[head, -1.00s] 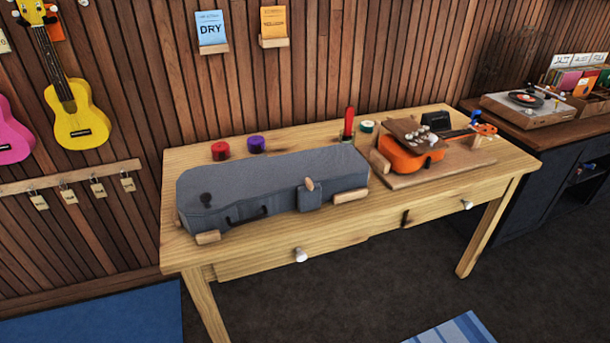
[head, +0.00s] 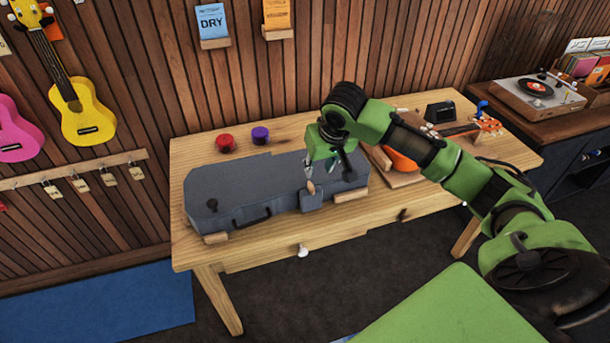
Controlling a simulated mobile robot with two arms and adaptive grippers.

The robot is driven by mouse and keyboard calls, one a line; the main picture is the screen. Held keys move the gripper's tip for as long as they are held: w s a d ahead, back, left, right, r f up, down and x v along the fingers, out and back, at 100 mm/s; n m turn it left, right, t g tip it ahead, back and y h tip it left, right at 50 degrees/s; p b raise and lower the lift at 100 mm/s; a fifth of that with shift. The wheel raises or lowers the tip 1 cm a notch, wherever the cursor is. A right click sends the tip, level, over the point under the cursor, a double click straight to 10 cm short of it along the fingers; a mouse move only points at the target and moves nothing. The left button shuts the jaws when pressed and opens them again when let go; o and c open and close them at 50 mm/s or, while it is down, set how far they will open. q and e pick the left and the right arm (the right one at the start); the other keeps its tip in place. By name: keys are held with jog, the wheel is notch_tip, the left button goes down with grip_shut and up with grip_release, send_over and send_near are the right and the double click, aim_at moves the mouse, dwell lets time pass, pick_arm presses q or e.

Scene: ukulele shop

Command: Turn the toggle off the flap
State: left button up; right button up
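A grey ukulele case (head: 245,187) lies closed on the wooden workbench. A small flap (head: 312,203) hangs over its front edge. A light wooden toggle (head: 310,188) sits at the top of the flap and looks upright, slightly tilted. My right gripper (head: 321,179) points down over the case lid, right by the toggle. Its two fingers are spread apart, one just behind the toggle and one to its right. I cannot tell whether a finger touches the toggle. My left gripper is out of view.
Wooden blocks (head: 215,238) edge the case. Red (head: 225,142) and purple (head: 260,135) rolls stand behind it. An orange ukulele (head: 397,163) lies on the right of the workbench (head: 275,239), partly hidden by my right arm. The left of the bench is clear.

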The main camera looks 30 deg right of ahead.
aim_at(312, 187)
jog(key=p+x, duration=0.2)
jog(key=x, duration=1.1)
jog(key=shift+w+d, duration=0.1)
jog(key=shift+d, duration=0.05)
grip_shut()
